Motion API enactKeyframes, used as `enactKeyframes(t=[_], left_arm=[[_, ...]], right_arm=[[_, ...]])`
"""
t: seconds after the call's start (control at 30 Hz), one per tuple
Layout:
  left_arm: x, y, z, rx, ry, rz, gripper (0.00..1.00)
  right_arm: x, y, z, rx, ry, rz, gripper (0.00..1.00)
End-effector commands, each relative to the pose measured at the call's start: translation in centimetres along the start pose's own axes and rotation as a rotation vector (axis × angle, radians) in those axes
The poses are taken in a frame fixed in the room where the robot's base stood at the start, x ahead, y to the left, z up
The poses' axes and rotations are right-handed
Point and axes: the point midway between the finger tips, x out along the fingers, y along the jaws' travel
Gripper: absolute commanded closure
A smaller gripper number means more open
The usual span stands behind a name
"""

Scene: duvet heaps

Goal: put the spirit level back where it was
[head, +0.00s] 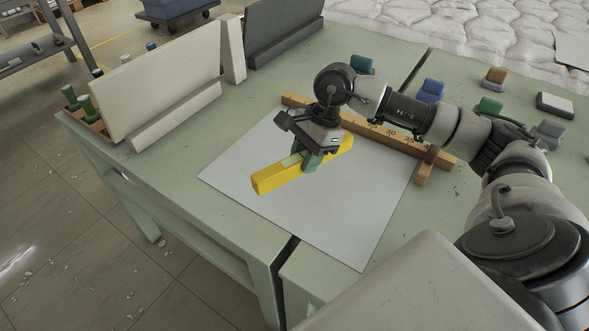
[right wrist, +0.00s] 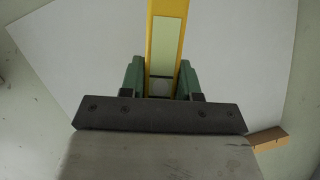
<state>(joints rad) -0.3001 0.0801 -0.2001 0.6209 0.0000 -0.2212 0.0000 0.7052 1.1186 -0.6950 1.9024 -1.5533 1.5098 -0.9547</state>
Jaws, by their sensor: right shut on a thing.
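The yellow spirit level (head: 271,178) has a pale green strip along its top. My right gripper (head: 308,161) is shut on it near its middle, with green fingertips on either side. The level is over a white sheet (head: 340,222) on the green table; I cannot tell whether it touches the sheet. In the right wrist view the level (right wrist: 166,45) runs straight up the picture between the two green fingers (right wrist: 161,80). My right forearm hides part of the table behind. My left gripper is not in view.
A wooden T-square (head: 435,156) with number marks lies along the sheet's far edge. Upright boards (head: 160,78) stand at the back left. Several small coloured blocks, including a blue one (head: 431,90), are at the right. A gap (head: 286,249) divides the tables.

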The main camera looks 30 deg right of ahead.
Motion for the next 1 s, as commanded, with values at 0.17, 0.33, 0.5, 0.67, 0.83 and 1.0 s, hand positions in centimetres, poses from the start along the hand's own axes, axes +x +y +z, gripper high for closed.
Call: enactKeyframes(t=[0.17,0.33,0.5,0.67,0.83,1.0], left_arm=[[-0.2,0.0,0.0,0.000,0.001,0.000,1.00],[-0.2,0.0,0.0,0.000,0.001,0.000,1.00],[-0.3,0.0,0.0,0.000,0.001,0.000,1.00],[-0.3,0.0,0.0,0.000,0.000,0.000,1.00],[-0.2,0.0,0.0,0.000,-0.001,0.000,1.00],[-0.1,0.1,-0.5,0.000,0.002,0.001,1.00]], right_arm=[[1.5,-1.3,0.9,0.001,-0.001,-0.002,1.00],[2.6,-1.4,0.6,0.003,0.000,0.002,1.00],[4.9,-1.4,-0.4,0.004,0.000,0.003,1.00],[5.4,-1.4,-0.7,0.002,0.000,-0.001,1.00],[5.5,-1.4,-0.7,0.002,0.000,-0.001,1.00],[5.7,-1.4,-0.8,0.002,0.000,-0.001,1.00]])
